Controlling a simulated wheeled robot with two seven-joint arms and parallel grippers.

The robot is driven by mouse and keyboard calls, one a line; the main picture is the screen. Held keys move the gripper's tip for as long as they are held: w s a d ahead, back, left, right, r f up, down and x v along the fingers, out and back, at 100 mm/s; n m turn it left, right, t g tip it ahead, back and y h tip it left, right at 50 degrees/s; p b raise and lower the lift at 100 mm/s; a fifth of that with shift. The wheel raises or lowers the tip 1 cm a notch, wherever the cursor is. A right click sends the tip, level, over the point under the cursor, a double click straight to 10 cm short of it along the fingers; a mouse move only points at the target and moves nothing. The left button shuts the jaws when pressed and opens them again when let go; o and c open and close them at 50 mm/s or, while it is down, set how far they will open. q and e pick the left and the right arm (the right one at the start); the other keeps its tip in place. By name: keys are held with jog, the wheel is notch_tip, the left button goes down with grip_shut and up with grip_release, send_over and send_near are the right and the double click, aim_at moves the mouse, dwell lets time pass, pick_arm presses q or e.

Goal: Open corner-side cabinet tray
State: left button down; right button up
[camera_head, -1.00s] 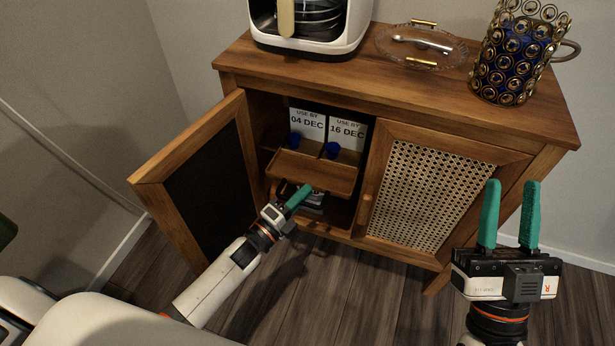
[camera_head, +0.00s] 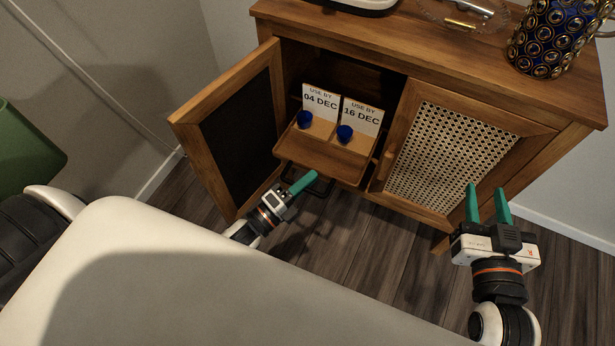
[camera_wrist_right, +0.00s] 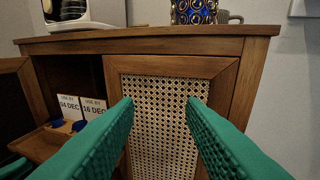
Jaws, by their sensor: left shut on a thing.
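The wooden cabinet (camera_head: 450,65) has its left door (camera_head: 232,130) swung open and its right cane door (camera_head: 450,150) shut. A wooden tray (camera_head: 322,160) sticks out of the left compartment towards me. My left gripper (camera_head: 302,184) is at the tray's front, shut on a part of it; the exact grip spot is partly hidden by the fingers. My right gripper (camera_head: 488,206) is open and empty in front of the cane door, which also shows between its fingers in the right wrist view (camera_wrist_right: 160,120).
Two blue-capped items (camera_head: 304,119) (camera_head: 345,133) and "USE BY" cards (camera_head: 320,102) (camera_head: 361,117) are on the tray. A patterned mug (camera_head: 552,38) and a glass dish (camera_head: 462,14) stand on top. A green object (camera_head: 25,150) is at far left.

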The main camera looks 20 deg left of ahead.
pick_arm(q)
jog(key=c, duration=1.8)
grip_release()
jog(key=shift+o, duration=0.2)
